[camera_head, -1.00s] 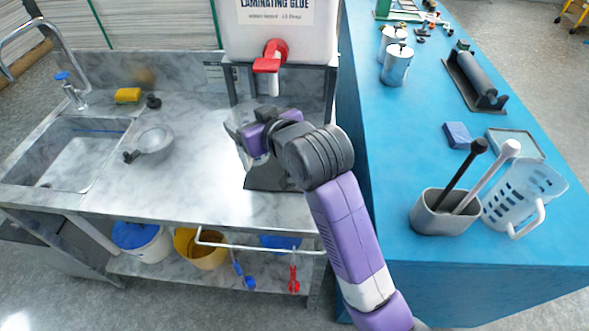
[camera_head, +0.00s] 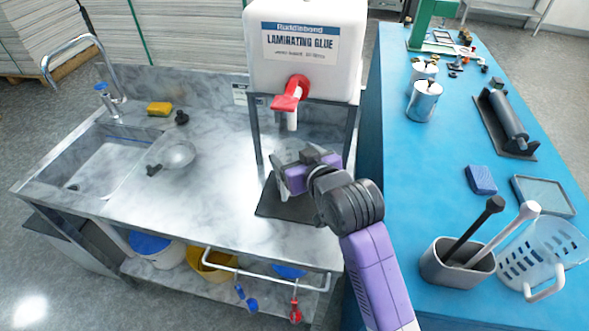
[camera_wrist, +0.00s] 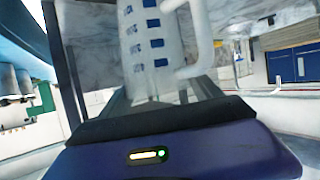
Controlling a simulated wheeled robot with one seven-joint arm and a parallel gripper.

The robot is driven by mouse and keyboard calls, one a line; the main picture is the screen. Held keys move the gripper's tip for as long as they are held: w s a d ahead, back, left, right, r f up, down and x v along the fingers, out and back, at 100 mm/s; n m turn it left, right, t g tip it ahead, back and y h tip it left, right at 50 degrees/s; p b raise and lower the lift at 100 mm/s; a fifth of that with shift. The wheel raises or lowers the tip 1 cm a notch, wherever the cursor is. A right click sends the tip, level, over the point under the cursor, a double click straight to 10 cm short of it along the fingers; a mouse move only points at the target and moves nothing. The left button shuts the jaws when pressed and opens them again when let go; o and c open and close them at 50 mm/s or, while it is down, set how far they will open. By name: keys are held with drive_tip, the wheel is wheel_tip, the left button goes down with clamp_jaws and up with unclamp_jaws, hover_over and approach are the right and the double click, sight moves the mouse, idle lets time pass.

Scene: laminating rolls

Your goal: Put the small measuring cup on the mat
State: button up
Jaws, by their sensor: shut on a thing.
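The small measuring cup (camera_wrist: 150,45) is translucent with blue scale marks and a white handle. It fills the upper middle of the wrist view, and my gripper is shut on it. In the head view my gripper (camera_head: 287,156) is in front of and below the glue tap, and the cup is mostly hidden by the gripper. A dark mat (camera_head: 278,208) lies on the marble counter under the tap, partly covered by my arm. From these views I cannot tell how high the cup is above the mat.
The white glue tank (camera_head: 306,45) with its red tap (camera_head: 291,93) stands on a dark frame around the mat. A strainer (camera_head: 178,154) and sink (camera_head: 105,165) are at left. The blue table (camera_head: 400,190) at right holds a tool holder (camera_head: 450,265) and a large translucent jug (camera_head: 540,255).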

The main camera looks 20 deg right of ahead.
drive_tip(key=shift+f, duration=2.1)
drive_tip(key=shift+f, duration=0.15)
drive_tip(key=o, duration=1.9)
drive_tip(key=v, duration=1.2)
drive_tip(key=shift+d+b, duration=0.1)
drive_tip(key=shift+b, duration=0.25)
